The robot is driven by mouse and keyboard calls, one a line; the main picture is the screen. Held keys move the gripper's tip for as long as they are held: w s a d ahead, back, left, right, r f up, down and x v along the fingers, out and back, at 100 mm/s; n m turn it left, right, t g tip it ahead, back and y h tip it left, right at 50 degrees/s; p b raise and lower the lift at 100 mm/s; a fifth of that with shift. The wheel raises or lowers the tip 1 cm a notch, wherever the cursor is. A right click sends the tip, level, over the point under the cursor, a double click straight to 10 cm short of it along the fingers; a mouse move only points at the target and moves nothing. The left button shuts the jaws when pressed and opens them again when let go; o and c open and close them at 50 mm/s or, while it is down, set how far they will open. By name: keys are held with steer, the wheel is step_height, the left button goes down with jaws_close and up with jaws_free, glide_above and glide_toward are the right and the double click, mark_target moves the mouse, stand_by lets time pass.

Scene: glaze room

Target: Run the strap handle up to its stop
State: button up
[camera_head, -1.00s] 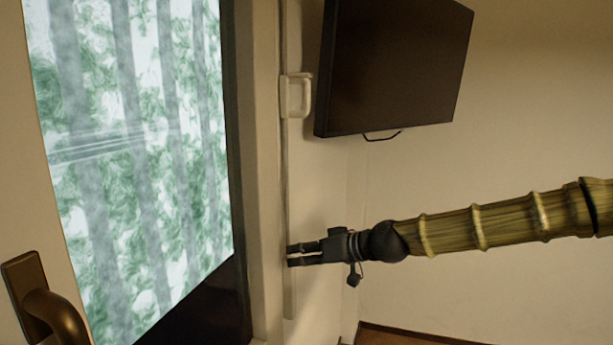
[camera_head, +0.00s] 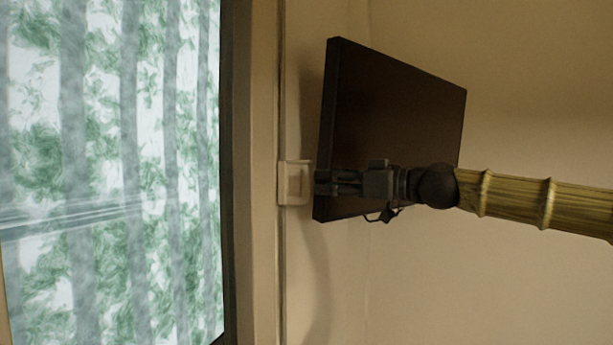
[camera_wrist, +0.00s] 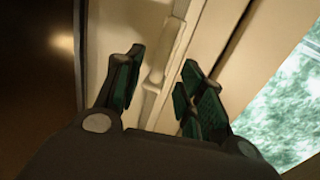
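The strap handle (camera_head: 294,183), a small cream loop, sits on a thin vertical strap or rail (camera_head: 282,265) beside the window frame. My gripper (camera_head: 318,183) is level with it on its right, fingers pointing left at it, with little or no gap. In the wrist view my gripper (camera_wrist: 163,66) has its fingers spread, with the pale handle (camera_wrist: 160,55) seen between and beyond them. I cannot tell whether a finger touches it. The far side of the handle is hidden.
A dark wall screen (camera_head: 395,120) hangs just behind my gripper and wrist, with a cable under it. A window (camera_head: 110,180) with a dark-edged frame fills the left. The wall to the right and below the screen is bare.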

mark_target(306, 192)
steer(key=p+x, duration=0.2)
steer(key=x, duration=0.4)
steer(key=shift+w+a, duration=0.1)
steer(key=shift+a, duration=0.15)
jaws_close()
